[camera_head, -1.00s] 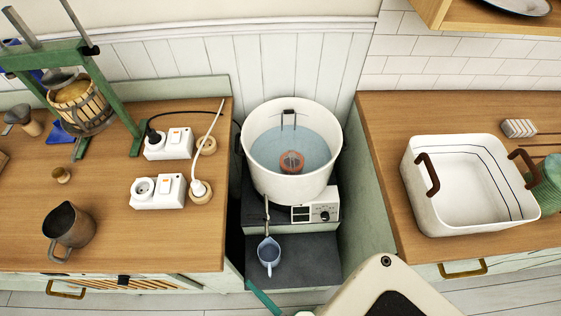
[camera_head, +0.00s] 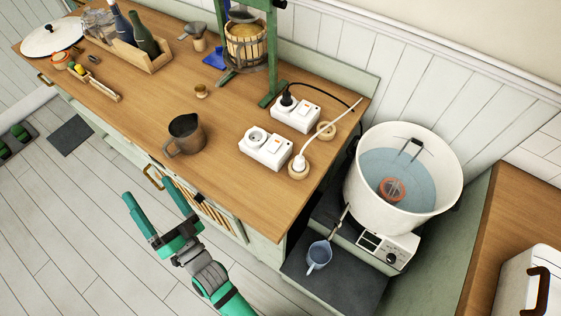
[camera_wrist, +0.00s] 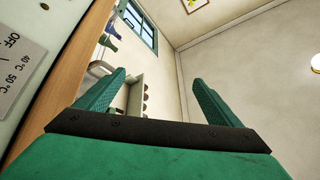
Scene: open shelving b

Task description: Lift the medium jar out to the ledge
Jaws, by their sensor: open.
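I cannot make out a medium jar for certain in any view. In the head view, a white pot (camera_head: 377,204) of bluish water stands on a heater at the right. A round reddish-brown thing (camera_head: 391,188) is in the water, below a hooked metal handle; I cannot tell what it is. My green gripper (camera_head: 140,178) is open and empty over the floor, in front of the left counter and well left of the pot. In the wrist view, the fingers (camera_wrist: 158,77) stand wide apart with nothing between them.
The wooden counter (camera_head: 225,165) holds a brown jug (camera_head: 187,133), sockets (camera_head: 265,150) with a cord, a press (camera_head: 245,42) and a bottle crate (camera_head: 150,62). A white basin (camera_head: 520,285) is at the lower right. The floor is largely clear.

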